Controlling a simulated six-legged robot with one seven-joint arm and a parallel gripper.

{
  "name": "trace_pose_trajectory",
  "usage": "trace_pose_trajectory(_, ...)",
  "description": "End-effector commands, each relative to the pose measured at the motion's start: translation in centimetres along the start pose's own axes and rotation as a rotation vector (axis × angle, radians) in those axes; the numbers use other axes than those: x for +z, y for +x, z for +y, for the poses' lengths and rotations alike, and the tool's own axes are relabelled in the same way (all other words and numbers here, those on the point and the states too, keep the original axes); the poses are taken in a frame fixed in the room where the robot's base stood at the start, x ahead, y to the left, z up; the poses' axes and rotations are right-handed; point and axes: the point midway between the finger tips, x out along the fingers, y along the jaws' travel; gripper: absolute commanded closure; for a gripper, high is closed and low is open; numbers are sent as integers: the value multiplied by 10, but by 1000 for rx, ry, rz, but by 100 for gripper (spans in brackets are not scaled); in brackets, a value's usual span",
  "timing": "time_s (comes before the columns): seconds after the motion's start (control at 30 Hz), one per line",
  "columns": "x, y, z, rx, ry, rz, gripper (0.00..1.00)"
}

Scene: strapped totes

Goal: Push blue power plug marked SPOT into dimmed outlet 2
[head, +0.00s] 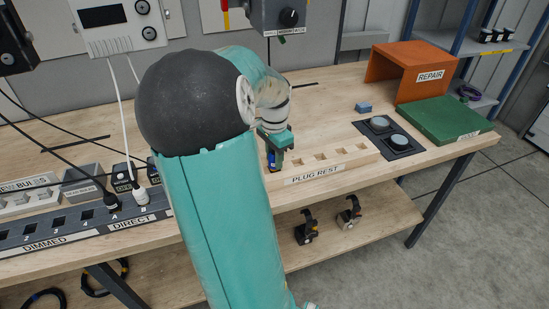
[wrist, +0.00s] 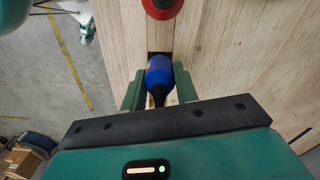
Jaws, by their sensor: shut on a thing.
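The blue plug (wrist: 160,72) is between the two green fingers of my gripper (wrist: 160,84) in the wrist view, with its dark cord end toward the wrist. In the head view my gripper (head: 274,146) is at the left part of the wooden plug rest (head: 345,164), and a bit of blue shows below the fingers. A dark square slot shows at the plug's far end; whether the plug is still seated in it I cannot tell. The SPOT mark is not readable. The dimmed strip (head: 45,240) is at the left, with outlet 2 (head: 31,232) looking empty.
Plugs stand in direct outlets A (head: 112,201) and B (head: 141,196), with cords rising. A red round thing (wrist: 162,6) is just beyond the blue plug. Right of the rest are a dark plate with two discs (head: 390,138), a green board (head: 445,121) and an orange repair box (head: 405,72).

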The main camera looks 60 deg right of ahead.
Motion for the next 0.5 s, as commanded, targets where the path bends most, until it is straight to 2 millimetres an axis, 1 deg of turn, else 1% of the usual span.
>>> trace_pose_trajectory(0.5,0,-29,0,-2,0,0,98)
